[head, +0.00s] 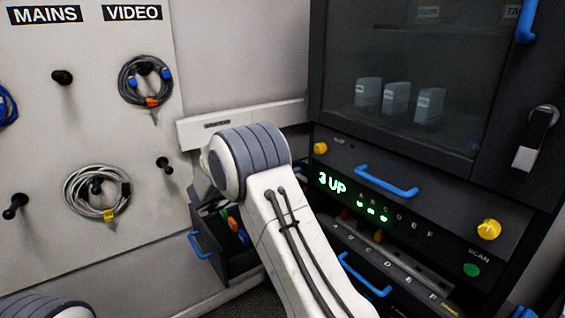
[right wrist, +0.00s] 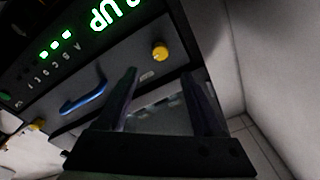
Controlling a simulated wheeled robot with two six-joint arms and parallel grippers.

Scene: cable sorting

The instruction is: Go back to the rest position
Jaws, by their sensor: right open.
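My right gripper (right wrist: 160,75) is open in the right wrist view, with two dark fingers apart and nothing seen between them. It is in front of the dark cabinet's lower panel, near a yellow knob (right wrist: 160,52) and a blue handle (right wrist: 84,92). In the head view my white right arm with its grey banded joint reaches up across the middle, and its gripper is hidden there. My left gripper is not in view; only a white banded arm part shows at the bottom left corner.
A dark cabinet (head: 345,150) with a glass door stands at the right, with blue handles and a lit "3 UP" display (head: 332,184). Coiled cables hang on the left wall's pegs, one grey (head: 146,82) and one pale (head: 97,192). An open drawer (head: 222,250) sits low beside my arm.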

